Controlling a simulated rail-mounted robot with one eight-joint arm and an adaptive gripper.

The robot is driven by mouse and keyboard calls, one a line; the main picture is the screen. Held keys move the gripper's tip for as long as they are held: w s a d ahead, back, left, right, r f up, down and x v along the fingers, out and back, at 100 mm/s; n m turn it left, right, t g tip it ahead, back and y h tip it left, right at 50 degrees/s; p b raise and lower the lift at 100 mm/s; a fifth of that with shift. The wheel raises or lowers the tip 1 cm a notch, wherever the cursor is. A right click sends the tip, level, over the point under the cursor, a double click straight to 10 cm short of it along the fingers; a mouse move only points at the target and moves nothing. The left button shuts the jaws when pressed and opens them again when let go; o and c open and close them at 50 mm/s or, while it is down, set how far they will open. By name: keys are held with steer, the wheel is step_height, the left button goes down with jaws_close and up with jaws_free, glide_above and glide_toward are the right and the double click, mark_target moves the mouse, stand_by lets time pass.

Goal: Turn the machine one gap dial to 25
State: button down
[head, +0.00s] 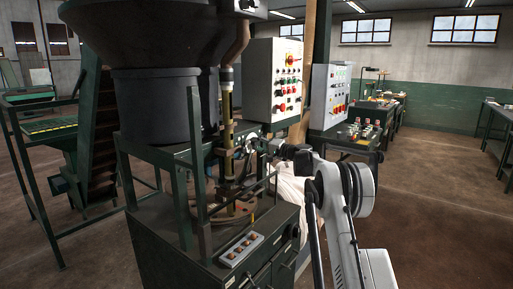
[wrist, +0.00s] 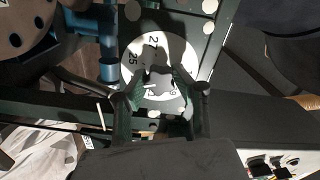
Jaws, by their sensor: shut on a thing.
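The gap dial (wrist: 178,50) is a white disc with black numbers in the wrist view; 25 and 27 can be read at its upper left. In the head view it is a small pale round face (head: 250,143) on the machine's frame. My gripper (wrist: 160,90) has a finger on each side of the dark knob (wrist: 157,78) at the dial's middle and is shut on it. It also shows in the head view (head: 268,147), reaching in from the right. The fingers hide the dial's lower part, and I cannot tell which number is set.
Green frame bars (wrist: 60,112) and a blue post (wrist: 108,50) stand close to the dial. A control panel (head: 275,80) with colored buttons is above it. A grey button box (head: 241,249) lies on the cabinet below. The floor at the right (head: 430,200) is clear.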

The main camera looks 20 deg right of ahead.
steer(key=m, duration=0.3)
steer(key=shift+f+m+b, duration=0.1)
steer(key=shift+m+b, duration=0.2)
steer(key=shift+b, duration=0.05)
steer(key=shift+m, duration=1.8)
steer(key=c, duration=1.4)
jaws_free()
steer(key=shift+o, duration=0.2)
steer(key=v, duration=1.2)
